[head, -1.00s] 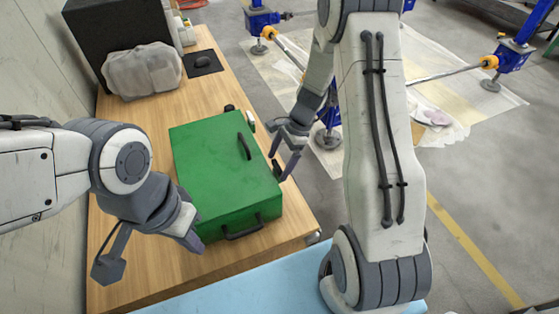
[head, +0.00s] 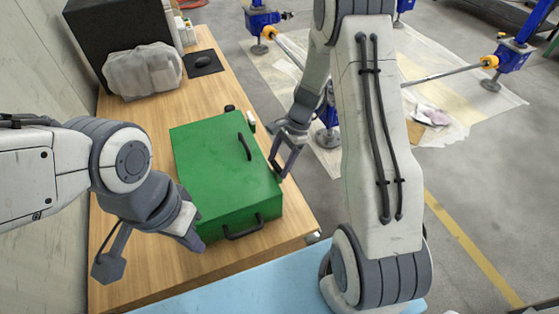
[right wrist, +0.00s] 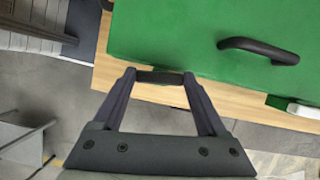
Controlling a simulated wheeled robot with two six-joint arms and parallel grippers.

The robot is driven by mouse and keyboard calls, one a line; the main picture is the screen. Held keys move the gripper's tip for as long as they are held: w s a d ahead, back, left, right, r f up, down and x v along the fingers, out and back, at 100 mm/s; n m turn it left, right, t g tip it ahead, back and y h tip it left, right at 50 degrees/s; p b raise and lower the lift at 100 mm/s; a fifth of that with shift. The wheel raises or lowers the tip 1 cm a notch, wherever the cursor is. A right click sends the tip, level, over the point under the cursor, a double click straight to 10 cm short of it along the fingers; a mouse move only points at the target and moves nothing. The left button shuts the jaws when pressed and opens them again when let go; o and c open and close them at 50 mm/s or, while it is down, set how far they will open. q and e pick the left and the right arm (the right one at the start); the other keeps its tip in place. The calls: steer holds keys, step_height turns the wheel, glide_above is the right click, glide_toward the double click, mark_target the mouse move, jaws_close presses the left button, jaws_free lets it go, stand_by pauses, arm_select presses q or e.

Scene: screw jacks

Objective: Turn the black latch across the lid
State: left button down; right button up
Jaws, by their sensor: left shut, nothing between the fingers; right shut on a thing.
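The green box (head: 215,165) stands closed on the wooden table. A black bar (head: 244,147) lies on its lid near the right edge; it also shows in the right wrist view (right wrist: 258,45), where I see no finger on it. My right gripper (head: 279,172) is beside the box's right edge, shut on a short black piece (right wrist: 160,77) that spans its fingertips. That piece may be the latch; I cannot tell how it joins the box. My left gripper (head: 196,244) is shut and empty by the box's front left corner, partly hidden by its own wrist.
A black handle (head: 245,229) is on the box's front. A small white item (head: 251,121) and a black one (head: 229,108) sit beside the box. A covered grey bundle (head: 143,73) and a mouse pad (head: 202,63) are farther back. The table's right edge is close to my right gripper.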

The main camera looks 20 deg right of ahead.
steer(key=n+g+p, duration=0.1)
steer(key=n, duration=0.2)
steer(key=shift+w+r+h, duration=0.1)
steer(key=shift+w+h, duration=0.05)
steer(key=shift+h, duration=0.15)
steer(key=n+g+h, duration=0.1)
steer(key=n, duration=0.3)
steer(key=shift+w+a, duration=0.1)
steer(key=n+g+h, duration=0.1)
steer(key=n, duration=0.3)
steer(key=shift+a+n+p, duration=0.1)
steer(key=shift+n+p, duration=0.2)
steer(key=shift+a+n+g+h, duration=0.15)
steer(key=shift+n+h, duration=0.35)
steer(key=shift+n, duration=0.65)
steer(key=shift+d+n+g+h, duration=0.15)
steer(key=shift+n+h, duration=0.35)
steer(key=shift+n, duration=0.65)
steer(key=shift+w+a, duration=0.1)
steer(key=o, duration=1.3)
